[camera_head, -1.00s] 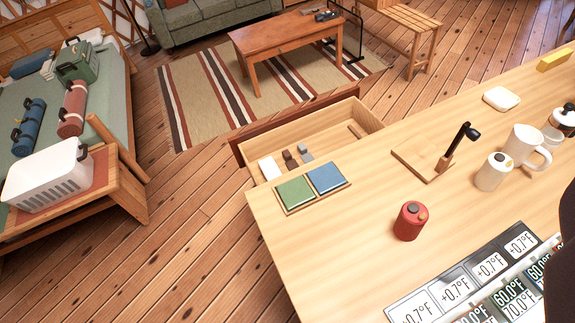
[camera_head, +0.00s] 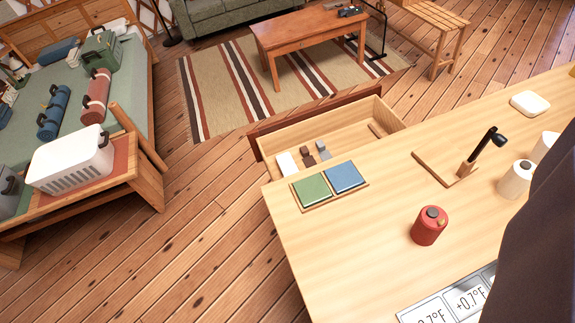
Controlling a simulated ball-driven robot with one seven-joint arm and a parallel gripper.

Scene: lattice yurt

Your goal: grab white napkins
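I cannot tell for certain which thing is the white napkins. A small white flat block (camera_head: 287,164) lies in the left end of the open drawer (camera_head: 392,108), partly hidden by the table edge. A white rounded square pad (camera_head: 530,103) lies on the wooden table top (camera_head: 350,228), towards the far right. My gripper is not in view. A dark blurred shape, likely part of my arm, covers the right lower side and hides part of the table.
Green and blue booklets (camera_head: 314,189) sit in a tray at the table's edge. A red canister (camera_head: 430,226), white canister (camera_head: 515,180) and wooden stand (camera_head: 467,168) stand on the table. A white basket (camera_head: 70,160) rests on the bench at left. The floor (camera_head: 200,235) between is clear.

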